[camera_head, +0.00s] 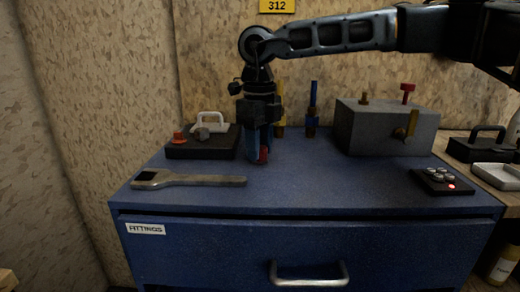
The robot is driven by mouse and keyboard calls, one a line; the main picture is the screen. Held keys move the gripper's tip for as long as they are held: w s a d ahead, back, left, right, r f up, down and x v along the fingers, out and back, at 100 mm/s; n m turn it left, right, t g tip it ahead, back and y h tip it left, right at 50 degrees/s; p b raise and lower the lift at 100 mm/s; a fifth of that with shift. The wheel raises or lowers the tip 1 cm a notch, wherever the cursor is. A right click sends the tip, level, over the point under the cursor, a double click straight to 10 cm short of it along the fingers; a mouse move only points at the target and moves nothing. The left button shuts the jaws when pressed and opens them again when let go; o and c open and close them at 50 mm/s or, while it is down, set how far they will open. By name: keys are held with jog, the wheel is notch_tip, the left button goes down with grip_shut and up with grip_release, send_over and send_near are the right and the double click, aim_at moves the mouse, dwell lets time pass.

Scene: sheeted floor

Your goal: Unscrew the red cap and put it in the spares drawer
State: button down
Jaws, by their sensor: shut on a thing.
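My gripper (260,148) points down over the blue cabinet top, left of its middle. No drawer marked spares is in view.
A wrench (190,180) lies front left. A grey block (385,130) with a red-topped valve (408,92) and a button box (440,182) are at right. The front middle is clear.

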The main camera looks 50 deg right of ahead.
jog(key=n, duration=0.3)
jog(key=shift+n+p, duration=0.35)
jog(key=shift+n, duration=0.05)
jog(key=n, duration=0.3)
jog(key=shift+n, duration=0.3)
jog(key=n+p, duration=0.1)
jog(key=n, duration=0.6)
jog(key=c, duration=0.6)
grip_release()
jog(key=shift+c, duration=0.9)
